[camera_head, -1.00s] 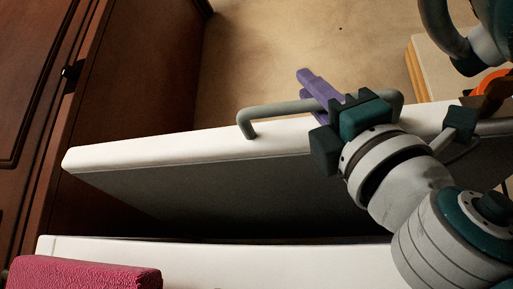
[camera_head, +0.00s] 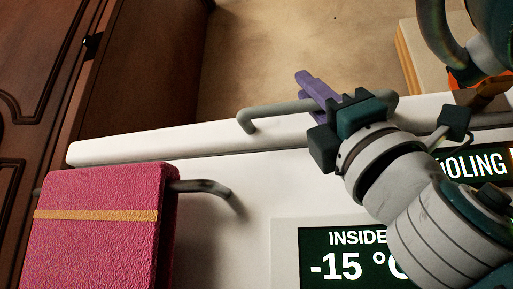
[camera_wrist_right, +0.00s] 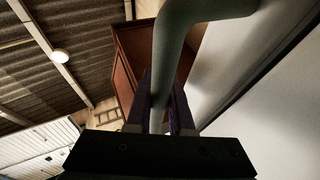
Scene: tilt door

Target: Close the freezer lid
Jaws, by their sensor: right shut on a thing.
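The white freezer lid (camera_head: 190,143) spans the head view as a slim slab, with a grey bar handle (camera_head: 272,113) on it. Below it is the white freezer front (camera_head: 235,240). Only a narrow grey band shows between lid and body; I cannot tell whether they touch. My right gripper (camera_head: 316,88) is shut on the handle, its purple fingers on either side of the bar. In the right wrist view the handle (camera_wrist_right: 172,60) passes between the fingers, beside the white freezer surface (camera_wrist_right: 225,60). My left gripper is not in view.
A pink towel (camera_head: 95,235) hangs on a dark rail (camera_head: 205,187) at lower left. A display (camera_head: 335,262) reads "INSIDE -15 °C". Brown wooden cabinets (camera_head: 45,110) stand at left. A pale box with a wooden edge (camera_head: 415,65) is at upper right.

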